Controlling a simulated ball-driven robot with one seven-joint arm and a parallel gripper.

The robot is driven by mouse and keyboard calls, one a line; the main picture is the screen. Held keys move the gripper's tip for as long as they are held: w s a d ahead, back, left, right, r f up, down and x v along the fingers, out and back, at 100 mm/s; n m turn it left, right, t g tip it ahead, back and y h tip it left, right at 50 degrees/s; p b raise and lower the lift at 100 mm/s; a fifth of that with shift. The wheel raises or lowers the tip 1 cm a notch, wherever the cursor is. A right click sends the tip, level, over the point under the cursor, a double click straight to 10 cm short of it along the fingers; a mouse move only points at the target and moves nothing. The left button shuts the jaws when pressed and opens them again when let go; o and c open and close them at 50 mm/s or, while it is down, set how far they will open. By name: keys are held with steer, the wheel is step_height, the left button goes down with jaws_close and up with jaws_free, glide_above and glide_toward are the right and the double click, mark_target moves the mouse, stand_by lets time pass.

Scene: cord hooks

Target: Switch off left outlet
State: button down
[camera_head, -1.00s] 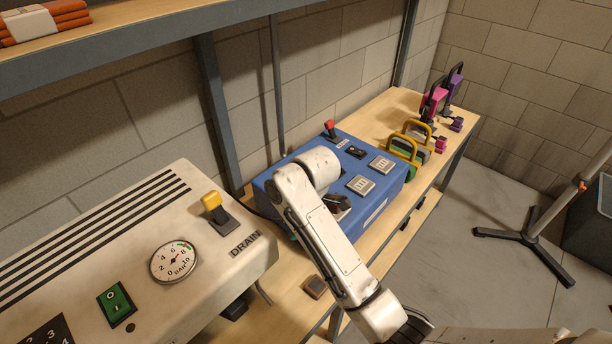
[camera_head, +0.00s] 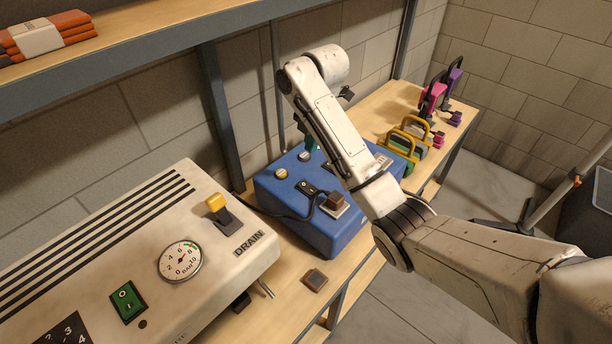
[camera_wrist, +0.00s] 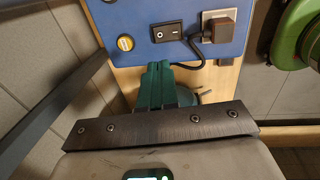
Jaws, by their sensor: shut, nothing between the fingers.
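The blue power box (camera_head: 335,240) stands on the bench in the head view. Its left outlet (camera_head: 340,211) holds a brown-black plug (camera_head: 334,201) with a black cord. A black rocker switch (camera_head: 306,188) sits left of that outlet. In the wrist view the switch (camera_wrist: 167,32) lies beside the plug (camera_wrist: 215,31); its on or off position cannot be told. My gripper (camera_wrist: 158,66) has dark green fingers, shut and empty, pointing at the box's edge just short of the switch. In the head view my gripper (camera_head: 311,143) is mostly hidden behind my arm, above the box's back edge.
A yellow lamp (camera_head: 281,174) sits left of the switch. My arm covers much of the box's right side. Left is a white machine (camera_head: 100,250) with a gauge (camera_head: 181,261). A shelf (camera_head: 180,40) hangs above.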

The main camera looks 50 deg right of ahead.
mark_target(305, 184)
steer(key=f, duration=0.4)
steer(key=w+f, duration=0.1)
steer(key=f, duration=0.4)
steer(key=w+f+p, duration=0.1)
steer(key=f, duration=0.3)
steer(key=shift+f, duration=0.45)
steer(key=shift+f, duration=0.1)
steer(key=shift+w+a+f, duration=0.1)
steer(key=shift+w+f, duration=0.05)
steer(key=shift+f, duration=0.15)
steer(key=shift+r, duration=0.2)
